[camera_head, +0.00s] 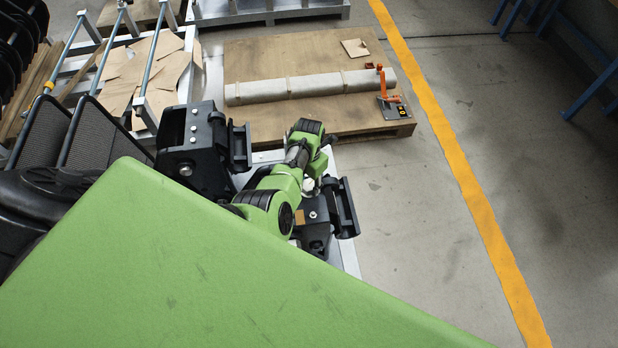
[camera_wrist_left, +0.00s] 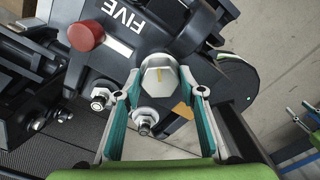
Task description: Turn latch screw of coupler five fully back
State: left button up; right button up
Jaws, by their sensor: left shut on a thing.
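Coupler five (camera_wrist_left: 105,65) is a dark housing marked "FIVE" in white in the left wrist view. My left gripper (camera_wrist_left: 160,82) is shut on the screw head, with one teal-lined finger on each side. In the head view my green left arm (camera_head: 285,185) reaches down to a black coupler (camera_head: 343,208); the screw is hidden there. My right gripper is not in view.
A red round knob (camera_wrist_left: 86,36) and two metal fittings (camera_wrist_left: 102,98) (camera_wrist_left: 146,120) sit close to the fingers. An orange mark (camera_wrist_left: 183,110) lies beside the screw. Another black coupler (camera_head: 192,145) stands left of my arm. A wooden pallet (camera_head: 250,62) with a grey roll (camera_head: 310,87) lies beyond.

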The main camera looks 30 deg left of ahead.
pick_arm(q)
jog(key=n+b, duration=0.1)
jog(key=n, duration=0.4)
jog(key=shift+a+b, duration=0.1)
jog(key=shift+b, duration=0.25)
dwell(0.4)
jog(key=o, duration=1.1)
jog(key=shift+s, duration=0.1)
